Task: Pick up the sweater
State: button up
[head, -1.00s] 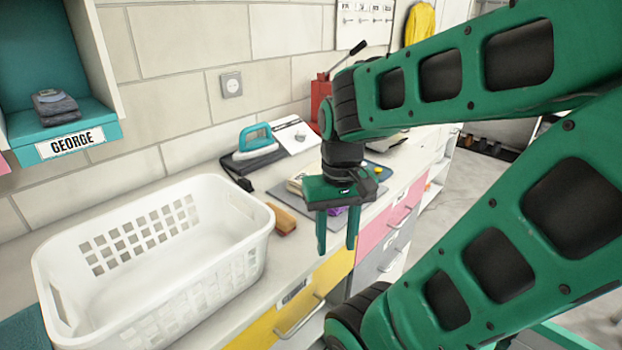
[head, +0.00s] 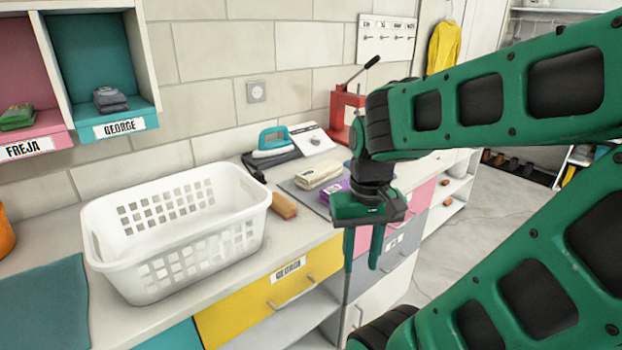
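My gripper (head: 362,266) points down with its two fingers apart and nothing between them, in front of the counter's edge. Several folded cloth items show, and I cannot tell which is the sweater. A beige folded item (head: 318,174) and a purple one (head: 334,191) lie on a grey mat on the counter, behind and left of my gripper; the purple one is partly hidden. A dark grey folded item (head: 110,99) lies in the GEORGE cubby and a green one (head: 18,117) in the FREJA cubby. A yellow garment (head: 444,46) hangs at the back.
A white laundry basket (head: 180,270), seemingly empty, stands on the counter (head: 185,307). Beside it lies a brown block-like object (head: 282,206). A teal iron (head: 274,142) and a red press (head: 346,108) stand near the wall. Open floor (head: 485,225) shows at the right.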

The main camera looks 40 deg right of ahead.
aim_at(310, 178)
jog(key=u, duration=2.45)
jog(key=k, duration=1.45)
jog(key=z, duration=2.3)
jog(key=i, duration=0.4)
jog(key=z, duration=0.25)
